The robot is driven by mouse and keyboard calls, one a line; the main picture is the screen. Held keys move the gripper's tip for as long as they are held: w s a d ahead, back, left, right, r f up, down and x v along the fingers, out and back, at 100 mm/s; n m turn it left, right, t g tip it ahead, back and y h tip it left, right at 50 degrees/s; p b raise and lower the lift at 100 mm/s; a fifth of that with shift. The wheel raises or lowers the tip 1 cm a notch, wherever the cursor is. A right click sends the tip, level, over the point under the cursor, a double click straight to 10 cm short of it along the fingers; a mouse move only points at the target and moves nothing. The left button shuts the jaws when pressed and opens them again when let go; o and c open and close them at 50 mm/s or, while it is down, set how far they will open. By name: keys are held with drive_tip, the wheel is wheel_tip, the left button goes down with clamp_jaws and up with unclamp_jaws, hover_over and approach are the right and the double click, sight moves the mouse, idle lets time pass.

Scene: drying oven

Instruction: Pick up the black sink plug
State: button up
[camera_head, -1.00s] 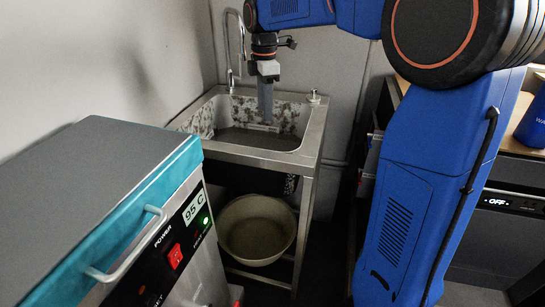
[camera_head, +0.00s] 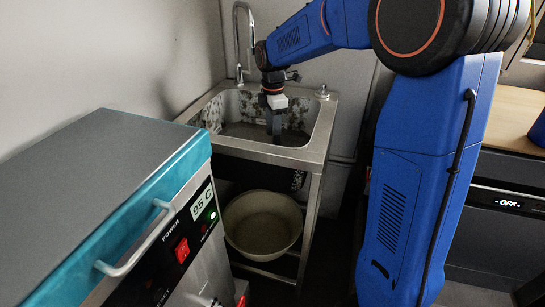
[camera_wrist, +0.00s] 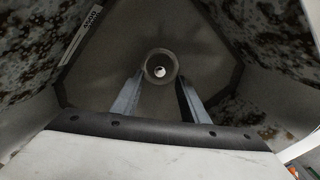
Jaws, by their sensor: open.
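My gripper (camera_head: 275,133) points down into the sink basin, its fingers below the level of the rim. In the wrist view its two grey fingers (camera_wrist: 160,82) stand apart with nothing held between them. A round grey ring with a dark inside and a bright centre (camera_wrist: 160,68) lies on the sink floor, in line with the gap between the fingertips. I cannot tell whether it is the black sink plug or the drain. No clearly black plug shows in either view. The steel sink (camera_head: 300,155) has speckled, stained inner walls.
A tap (camera_head: 238,45) rises behind the sink's back left, and a small metal knob (camera_head: 323,91) stands on its back right corner. A basin (camera_head: 262,222) sits on the shelf below. The drying oven (camera_head: 95,190) stands at the front left.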

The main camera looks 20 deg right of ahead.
drive_tip(key=shift+a+f, duration=0.2)
drive_tip(key=shift+f, duration=2.55)
drive_tip(key=shift+c, duration=0.5)
clamp_jaws()
